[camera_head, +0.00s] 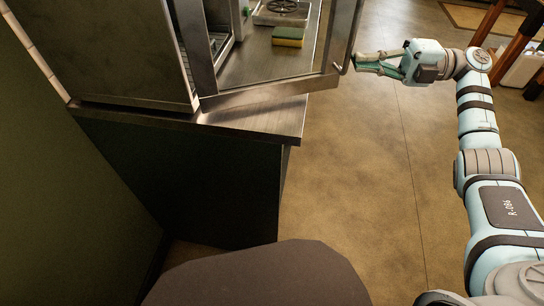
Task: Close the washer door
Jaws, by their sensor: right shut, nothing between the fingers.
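The washer door (270,88) is a metal-framed panel with a see-through window, standing open at the top centre and swung out from the steel washer (110,48) at the upper left. My right gripper (360,63) is shut and empty. Its fingertips are at the right edge of the door, close to its lower right corner; I cannot tell whether they touch it. My right arm reaches up from the lower right. My left gripper is not in the picture.
The washer stands on a dark counter with a metal top (250,122). A yellow and green sponge (288,37) lies behind the door, near a round drain-like part. Brown floor (350,180) is clear on the right. Wooden legs (500,40) and a white container stand at the upper right.

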